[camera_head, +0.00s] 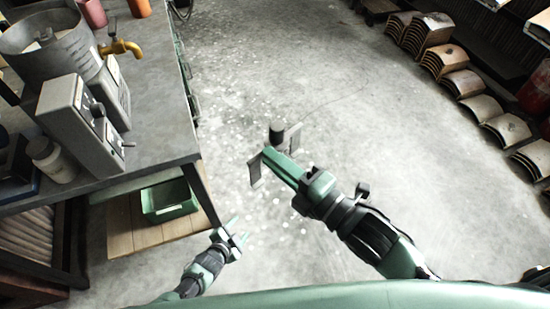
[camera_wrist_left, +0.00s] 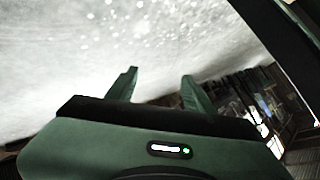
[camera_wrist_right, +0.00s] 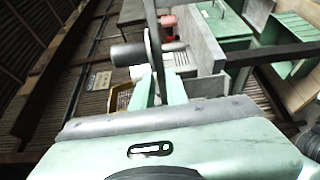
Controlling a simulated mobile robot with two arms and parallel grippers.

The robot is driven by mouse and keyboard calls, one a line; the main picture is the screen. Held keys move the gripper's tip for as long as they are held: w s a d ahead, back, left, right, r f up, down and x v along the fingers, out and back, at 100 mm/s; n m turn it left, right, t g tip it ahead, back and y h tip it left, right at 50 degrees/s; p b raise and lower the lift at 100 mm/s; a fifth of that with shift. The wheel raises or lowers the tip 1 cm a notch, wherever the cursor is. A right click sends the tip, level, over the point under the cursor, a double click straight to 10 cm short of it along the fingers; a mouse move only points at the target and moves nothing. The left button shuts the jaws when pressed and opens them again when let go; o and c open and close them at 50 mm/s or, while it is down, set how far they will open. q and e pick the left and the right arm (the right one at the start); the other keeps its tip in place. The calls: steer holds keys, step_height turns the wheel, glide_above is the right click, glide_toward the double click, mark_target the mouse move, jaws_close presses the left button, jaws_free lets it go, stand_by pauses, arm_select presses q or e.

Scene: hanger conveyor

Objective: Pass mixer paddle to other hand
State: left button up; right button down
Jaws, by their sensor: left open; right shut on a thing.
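The mixer paddle (camera_head: 277,133) is dark grey, with a short cylinder and flat plates on its sides. My right gripper (camera_head: 272,158) is shut on it and holds it in the air over the floor, right of the bench. In the right wrist view the paddle (camera_wrist_right: 128,54) shows its cylinder and an upright plate at the fingertips of the right gripper (camera_wrist_right: 160,88). My left gripper (camera_head: 236,231) is lower, near the bench's front corner, apart from the paddle. In the left wrist view the left gripper (camera_wrist_left: 160,88) is open and empty, with bare floor beyond its fingers.
A grey bench (camera_head: 165,120) stands at the left, with a metal pot (camera_head: 50,50), a brass tap (camera_head: 122,47) and a grey machine (camera_head: 75,118) on it. A green bin (camera_head: 170,200) sits on the wooden shelf below. Curved tiles (camera_head: 460,83) line the right side. The floor between is clear.

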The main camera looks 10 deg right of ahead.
arm_select(q)
steer(key=s+a+f+n+g+y, duration=0.1)
steer(key=s+a+f+n, duration=0.3)
steer(key=s, duration=0.8)
steer(key=s+a+f+n+g+y, duration=0.2)
steer(key=s+a, duration=0.4)
steer(key=s, duration=0.7)
steer(key=s+a+f+n+g+y, duration=0.1)
steer(key=s+a+f+n+g, duration=0.4)
steer(key=s, duration=0.7)
step_height(320, 180, down, 2)
steer(key=shift+s+a+f+n+y, duration=0.1)
steer(key=shift+s+a+n+y, duration=0.05)
steer(key=shift+a+n+y, duration=0.15)
